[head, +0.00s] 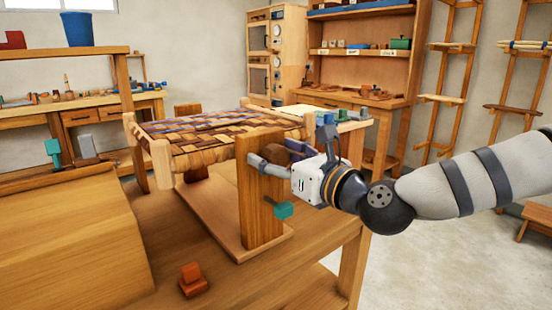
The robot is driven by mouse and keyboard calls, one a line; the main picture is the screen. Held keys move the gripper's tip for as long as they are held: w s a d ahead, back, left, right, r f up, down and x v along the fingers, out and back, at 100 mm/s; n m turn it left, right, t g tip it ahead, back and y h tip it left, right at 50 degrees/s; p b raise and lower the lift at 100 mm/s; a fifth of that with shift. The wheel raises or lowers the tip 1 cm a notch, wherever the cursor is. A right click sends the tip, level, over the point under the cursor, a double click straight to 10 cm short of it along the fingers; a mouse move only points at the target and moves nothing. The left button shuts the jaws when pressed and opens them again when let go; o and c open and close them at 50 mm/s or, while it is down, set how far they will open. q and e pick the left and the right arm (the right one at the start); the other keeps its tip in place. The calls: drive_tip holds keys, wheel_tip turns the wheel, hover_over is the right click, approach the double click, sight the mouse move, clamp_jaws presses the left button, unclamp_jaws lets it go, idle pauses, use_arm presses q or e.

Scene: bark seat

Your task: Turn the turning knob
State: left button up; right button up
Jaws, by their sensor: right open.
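A woven bark seat (215,138) in a light wooden frame is held at a wooden post (260,205) on a flat base on the workbench. My right gripper (270,158) reaches in from the right at the top of the post. It is open, with one grey finger across the near face of the post; whether it touches is unclear. A teal knob-like piece (284,210) sticks out low by the post, just below the gripper and apart from it. I cannot tell whether this is the turning knob; parts behind the gripper are hidden. My left gripper is not in view.
A small orange-red block (192,279) lies on the workbench (230,285) near its front. A sloped wooden piece (70,240) fills the left, with a teal-headed tool (53,150) behind it.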

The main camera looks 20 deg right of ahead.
drive_tip(key=shift+c, duration=0.5)
drive_tip(key=c, duration=1)
drive_tip(key=shift+c, duration=0.2)
